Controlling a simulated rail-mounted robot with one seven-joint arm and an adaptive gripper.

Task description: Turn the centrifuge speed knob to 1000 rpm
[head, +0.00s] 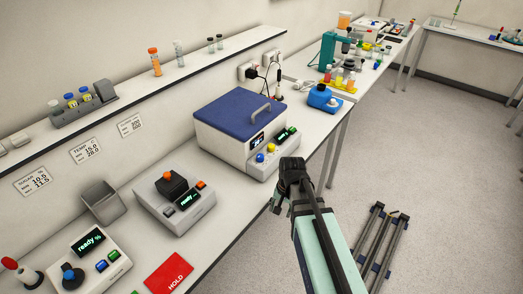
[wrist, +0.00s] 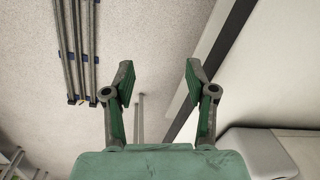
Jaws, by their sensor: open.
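The centrifuge (head: 215,137) is a white box with a blue lid and a grey handle, on the bench in the middle of the head view. I cannot tell which control is the speed knob, and the readout is too small to read. My gripper (wrist: 158,78) is open and empty in the wrist view. In the head view my arm ends near the bench edge, just right of and in front of the panel.
A device with a black knob (head: 172,184) and another reading "ready" (head: 90,243) stand nearer on the bench. A red HOLD card (head: 168,273) lies at the front edge. A blue device (head: 323,98) stands behind. Dark rails (head: 385,245) lie on the open floor.

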